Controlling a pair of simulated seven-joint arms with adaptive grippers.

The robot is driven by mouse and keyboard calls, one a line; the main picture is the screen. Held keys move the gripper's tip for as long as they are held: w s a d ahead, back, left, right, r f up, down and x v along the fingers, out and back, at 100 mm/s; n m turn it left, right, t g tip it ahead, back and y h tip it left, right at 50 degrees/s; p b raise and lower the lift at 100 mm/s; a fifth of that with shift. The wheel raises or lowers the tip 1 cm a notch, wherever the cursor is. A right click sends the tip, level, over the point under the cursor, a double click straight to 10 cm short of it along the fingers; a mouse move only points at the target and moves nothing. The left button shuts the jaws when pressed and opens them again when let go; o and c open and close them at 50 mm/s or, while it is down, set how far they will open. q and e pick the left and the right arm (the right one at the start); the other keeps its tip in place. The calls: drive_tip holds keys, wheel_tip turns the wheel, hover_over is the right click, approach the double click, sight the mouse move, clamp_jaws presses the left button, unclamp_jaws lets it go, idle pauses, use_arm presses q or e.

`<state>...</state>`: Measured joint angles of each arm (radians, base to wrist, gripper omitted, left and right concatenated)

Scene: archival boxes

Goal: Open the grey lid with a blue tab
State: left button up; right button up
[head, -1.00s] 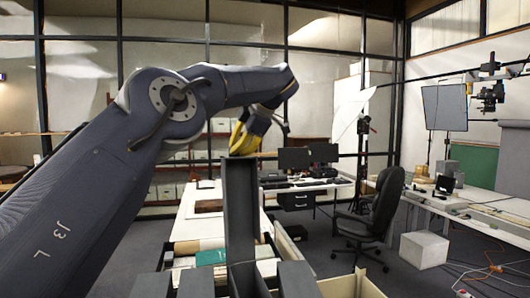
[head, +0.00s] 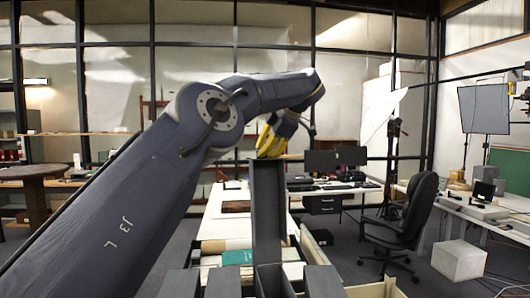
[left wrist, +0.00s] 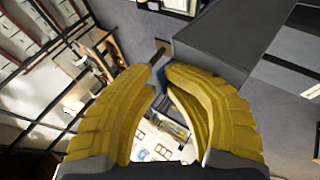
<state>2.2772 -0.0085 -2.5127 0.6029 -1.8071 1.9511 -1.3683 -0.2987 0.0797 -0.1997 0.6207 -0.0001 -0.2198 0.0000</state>
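A dark grey lid (head: 268,205) stands upright above a row of grey boxes in the head view. I cannot make out a blue tab on it. My left gripper (head: 273,146) has yellow fingers and is just above and behind the lid's top edge. In the left wrist view the fingertips (left wrist: 162,70) are a narrow gap apart, and I see nothing clearly held between them. A large grey surface (left wrist: 225,38), probably the lid, is close beside the right finger; I cannot tell whether they touch. My right gripper is not in view.
Neighbouring grey boxes (head: 223,283) stand at the bottom of the head view. A white table (head: 222,220) with folders lies behind them. A desk with monitors (head: 335,160), a black chair (head: 408,215) and a white cube (head: 458,261) are farther off, with open floor between.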

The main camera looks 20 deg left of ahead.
use_arm(q)
drive_tip(key=shift+d+f, duration=0.2)
drive_tip(key=shift+f, duration=0.35)
drive_tip(key=shift+a+r+v, duration=0.1)
drive_tip(key=shift+v, duration=1.25)
drive_tip(key=shift+a+r+v, duration=0.1)
drive_tip(key=shift+a+v, duration=0.05)
drive_tip(key=shift+v, duration=1.2)
drive_tip(key=shift+a+r+v, duration=0.1)
drive_tip(key=shift+r+v, duration=0.05)
drive_tip(key=shift+v, duration=1.2)
drive_tip(key=shift+w, duration=0.1)
